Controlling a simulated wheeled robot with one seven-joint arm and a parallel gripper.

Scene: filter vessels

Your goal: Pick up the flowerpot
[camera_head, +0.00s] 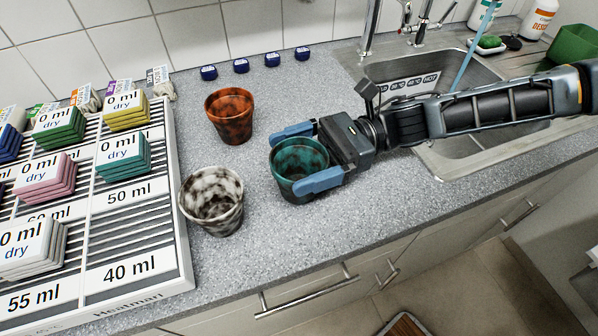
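Three flowerpots stand on the grey counter: a rust-brown one (230,117) at the back, a mottled white and dark one (211,202) at the front left, and a teal-green one (296,161) to the right. My gripper (304,157) reaches in from the right with its blue fingers spread wide around the green pot. One finger is behind the pot and the other in front, covering part of its lower right side. I cannot tell whether either finger touches it. The green pot looks upright on the counter, but its base is partly hidden.
A rack (145,215) with volume labels and stacked coloured filters fills the left. A sink (450,165) with taps lies right, under my arm. Several small dark blue objects (241,66) line the back wall. The counter's front edge runs close to the pots.

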